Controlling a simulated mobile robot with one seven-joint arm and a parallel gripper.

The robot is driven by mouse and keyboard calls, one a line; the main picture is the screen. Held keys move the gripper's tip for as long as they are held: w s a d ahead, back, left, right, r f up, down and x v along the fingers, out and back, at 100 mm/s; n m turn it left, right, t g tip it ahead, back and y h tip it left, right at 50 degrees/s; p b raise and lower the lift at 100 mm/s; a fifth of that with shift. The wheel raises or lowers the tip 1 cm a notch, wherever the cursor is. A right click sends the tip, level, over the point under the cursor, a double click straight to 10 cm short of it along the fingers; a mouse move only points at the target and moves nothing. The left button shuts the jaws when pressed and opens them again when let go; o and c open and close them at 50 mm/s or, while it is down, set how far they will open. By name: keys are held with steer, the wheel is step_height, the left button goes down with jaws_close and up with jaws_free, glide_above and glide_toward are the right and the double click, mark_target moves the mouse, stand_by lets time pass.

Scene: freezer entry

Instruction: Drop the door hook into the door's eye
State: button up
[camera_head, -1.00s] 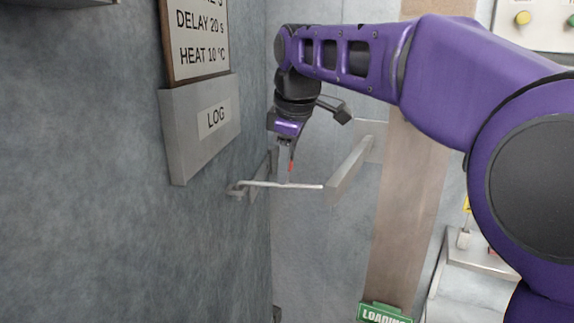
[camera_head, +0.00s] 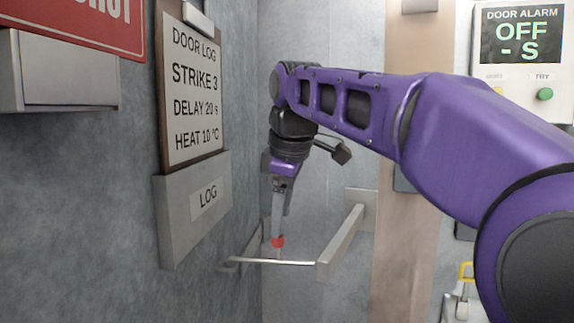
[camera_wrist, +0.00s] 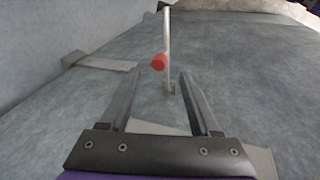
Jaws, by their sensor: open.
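The door hook is a thin pale metal rod (camera_head: 285,262) with a red knob (camera_head: 278,241). It runs across from a bracket on the grey wall at left to the near end of a grey bar (camera_head: 342,242) at right. No eye can be made out, so I cannot tell whether the hook's end sits in one. My gripper (camera_head: 278,228) points down just above the red knob. In the wrist view its fingers (camera_wrist: 158,88) are open and apart, with the knob (camera_wrist: 159,62) ahead in the gap between them, ungripped.
A door alarm panel (camera_head: 523,60) reading OFF is at upper right. A yellow-handled item (camera_head: 465,272) is at lower right.

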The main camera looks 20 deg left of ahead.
steer(key=v, duration=1)
